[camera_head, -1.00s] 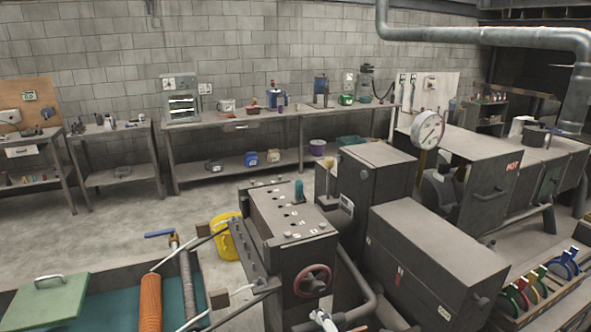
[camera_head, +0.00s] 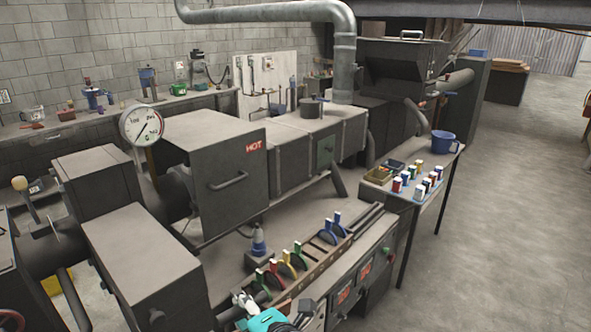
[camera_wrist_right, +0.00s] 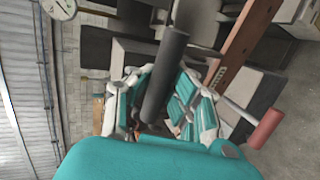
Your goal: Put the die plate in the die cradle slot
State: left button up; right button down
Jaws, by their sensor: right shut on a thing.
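My right gripper (camera_head: 243,301) is low in the head view, in front of the rack, with its teal and white wrist below it. In the right wrist view its fingers (camera_wrist_right: 150,110) are closed around a dark grey bar-like piece (camera_wrist_right: 166,75). This looks like the die plate seen edge-on, but its face is hidden. A long brown rack (camera_head: 310,270) stands just beyond the gripper and holds red, yellow, green and blue half-ring pieces. It seems to be the die cradle, with a gap between the green and blue pieces. My left gripper is out of view.
A grey box (camera_head: 148,255) stands left of the gripper, and a HOT-marked cabinet (camera_head: 215,165) behind. A blue-grey cone-topped part (camera_head: 258,242) sits behind the rack. Floor at right is clear.

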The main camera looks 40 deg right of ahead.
aim_at(367, 223)
jog(key=l, duration=0.5)
jog(key=i+l+z, duration=0.1)
jog(key=l, duration=0.4)
jog(key=i+l, duration=0.15)
jog(key=l, duration=0.35)
jog(key=l+z, duration=0.1)
jog(key=l, duration=0.4)
jog(key=i+l, duration=0.15)
jog(key=l, duration=0.35)
jog(key=i+l+z, duration=0.1)
jog(key=l, duration=0.4)
